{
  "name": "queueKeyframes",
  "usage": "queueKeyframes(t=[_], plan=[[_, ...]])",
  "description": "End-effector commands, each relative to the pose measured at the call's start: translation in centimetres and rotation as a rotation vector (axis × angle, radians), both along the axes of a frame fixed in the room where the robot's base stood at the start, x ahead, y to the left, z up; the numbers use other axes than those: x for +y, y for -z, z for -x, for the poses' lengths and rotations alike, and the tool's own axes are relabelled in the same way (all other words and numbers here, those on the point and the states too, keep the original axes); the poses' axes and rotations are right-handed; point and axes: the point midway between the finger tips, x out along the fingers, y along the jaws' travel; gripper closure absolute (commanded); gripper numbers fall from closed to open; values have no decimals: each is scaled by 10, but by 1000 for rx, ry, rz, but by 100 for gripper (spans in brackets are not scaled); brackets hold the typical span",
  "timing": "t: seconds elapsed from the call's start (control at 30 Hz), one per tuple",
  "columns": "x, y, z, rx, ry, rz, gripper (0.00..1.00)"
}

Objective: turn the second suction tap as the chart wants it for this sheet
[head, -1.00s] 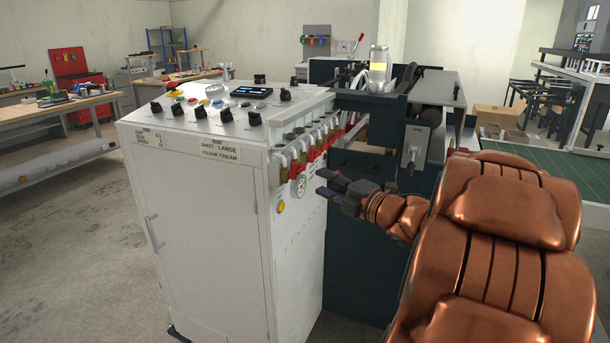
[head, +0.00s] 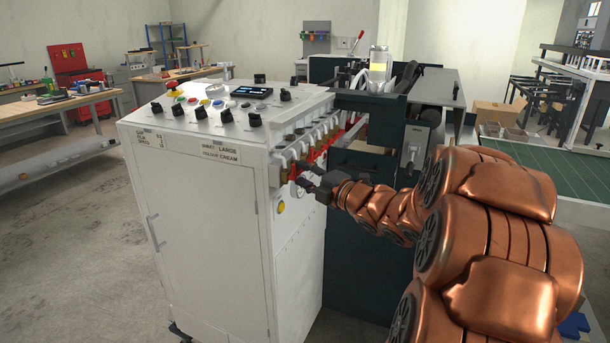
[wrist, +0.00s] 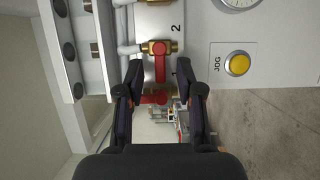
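The second suction tap (wrist: 160,47) is in the wrist view beside a printed 2. It has a brass body and a red lever pointing down the picture, between my fingers. Another red-handled tap (wrist: 155,98) lies below it, partly hidden, its handle across the picture. My gripper (wrist: 165,80) is open, one finger on each side of the second tap's lever; I cannot tell whether either touches. In the head view my gripper (head: 300,179) is at the near end of the tap row, hiding part of it. A machine label (head: 220,152) reads sheet large, colour cream.
The white machine cabinet (head: 200,225) stands at centre-left, with knobs and a display on top. A yellow jog button (wrist: 237,65) and a gauge (wrist: 240,3) are right of the taps in the wrist view. A dark machine section (head: 360,240) stands behind my gripper.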

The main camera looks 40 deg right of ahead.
Motion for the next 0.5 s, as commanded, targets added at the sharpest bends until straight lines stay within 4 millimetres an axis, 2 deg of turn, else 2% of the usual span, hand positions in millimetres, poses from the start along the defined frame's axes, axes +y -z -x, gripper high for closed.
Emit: queueKeyframes(t=[0.13,0.4,0.5], plan=[[0,0,0,0,0,0,65],[0,0,0,1,0,0,93],[0,0,0,1,0,0,100]])
